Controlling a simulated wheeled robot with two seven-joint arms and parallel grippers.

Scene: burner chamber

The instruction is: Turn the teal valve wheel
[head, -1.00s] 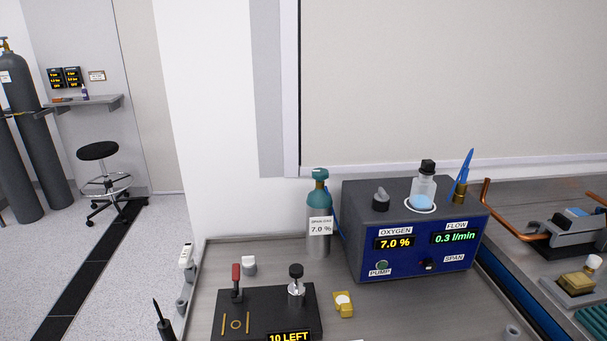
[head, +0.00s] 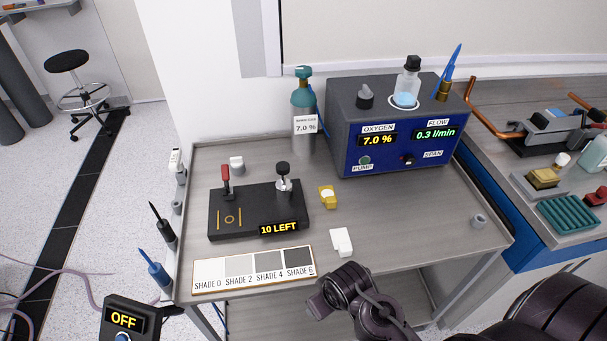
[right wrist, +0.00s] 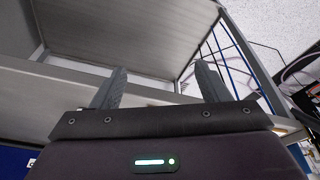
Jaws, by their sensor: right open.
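The bottle stands upright at the back of the cart, just left of the blue-fronted analyser. My right arm comes in at the lower right of the head view, near the cart's front edge, well short of the wheel. In the right wrist view my right gripper (right wrist: 160,84) has its two fingers apart with nothing between them. The wheel is not in that view. My left gripper is not in view.
The analyser (head: 395,135) reads oxygen 7.0 % and flow 0.3 l/min. In front of the bottle are a black fixture (head: 255,208), a yellow item (head: 328,196), a white block (head: 341,242) and a shade card (head: 254,271). The cart's right front is mostly clear.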

